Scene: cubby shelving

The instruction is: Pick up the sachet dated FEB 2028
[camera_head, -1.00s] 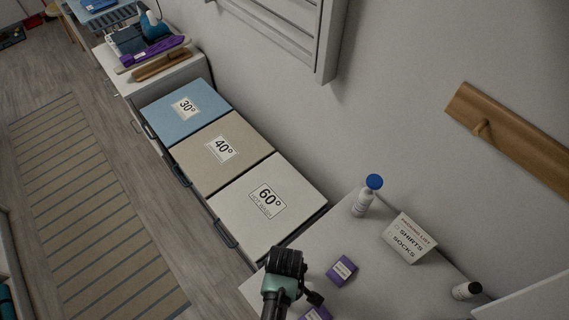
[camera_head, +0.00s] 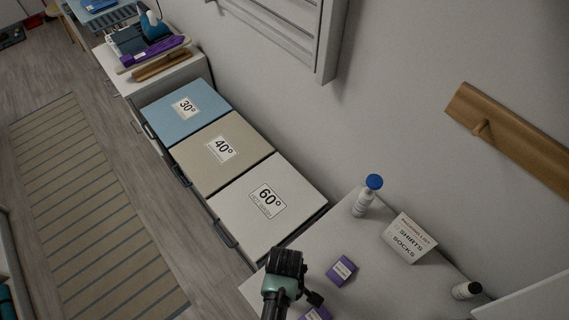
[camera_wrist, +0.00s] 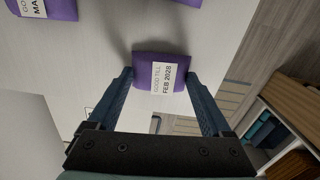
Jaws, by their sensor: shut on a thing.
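The purple sachet with a white label reading "GOOD TILL FEB 2028" (camera_wrist: 146,76) is between the fingers of my gripper (camera_wrist: 159,74) in the wrist view. My gripper is shut on it, one blue finger at each side. The head view shows my gripper from behind (camera_head: 287,268) over the near edge of the white table; the held sachet is hidden there. Another purple sachet, its label partly reading "MA", is cut off at the upper left of the wrist view (camera_wrist: 63,9). A third purple one shows at the top edge (camera_wrist: 183,2).
On the white table (camera_head: 372,295) stand a blue-capped bottle (camera_head: 363,203), a "SHIRTS SOCKS" card (camera_head: 409,238) and a dark-capped small bottle (camera_head: 466,290). Two purple sachets lie near my gripper, one right of it (camera_head: 342,270). Lidded bins marked 30°, 40° and 60° (camera_head: 265,205) adjoin the table.

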